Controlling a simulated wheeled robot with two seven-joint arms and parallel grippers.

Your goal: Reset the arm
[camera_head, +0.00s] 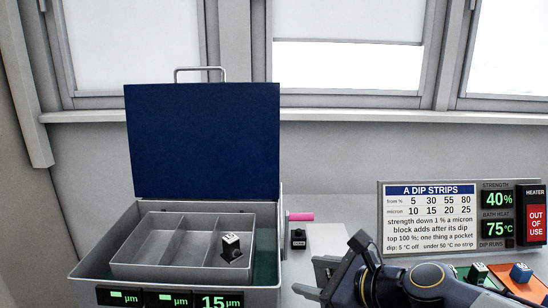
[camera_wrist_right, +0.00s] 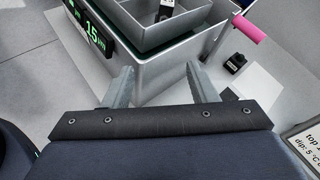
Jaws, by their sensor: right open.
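My right gripper (camera_head: 318,277) comes in from the lower right in the head view, just right of the open case (camera_head: 262,296). In the right wrist view its two fingers (camera_wrist_right: 163,88) stand wide apart with nothing between them, and the case wall shows beyond them. My left gripper is in neither view.
The case has a raised dark blue lid (camera_head: 203,140) and a divided grey tray (camera_head: 150,262). A small dark block (camera_head: 231,248) stands in its right compartment. Another dark block (camera_head: 298,239) sits right of the case, near a pink rod (camera_head: 300,216). A sign panel (camera_head: 430,215) stands at right.

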